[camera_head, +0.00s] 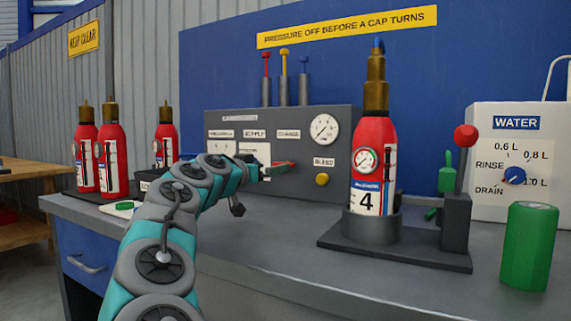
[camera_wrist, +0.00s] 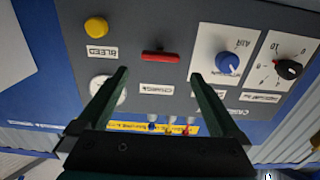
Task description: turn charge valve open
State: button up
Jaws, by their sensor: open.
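The charge valve is a red bar handle (camera_head: 284,165) on the grey panel (camera_head: 343,166), below the charge label. In the wrist view, which is upside down, the red handle (camera_wrist: 160,56) lies level across the picture above its label (camera_wrist: 158,87). My gripper (camera_wrist: 160,76) is open and empty, with its two dark green fingers spread to either side of the label. The handle shows just beyond the fingertips, between their lines; I see no contact. In the head view my gripper (camera_head: 262,172) is at the panel, left of the handle, partly hidden by my arm.
A yellow bleed button (camera_head: 322,180) and a gauge (camera_head: 324,128) are right of the valve. A blue air knob (camera_wrist: 228,63) is beside it. Extinguisher 4 (camera_head: 374,150) stands in a holder with a red-knobbed lever (camera_head: 465,137). Several extinguishers (camera_head: 115,160) stand left.

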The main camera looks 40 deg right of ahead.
jog(key=x, duration=0.7)
jog(key=shift+p, duration=0.35)
jog(key=c, duration=1.2)
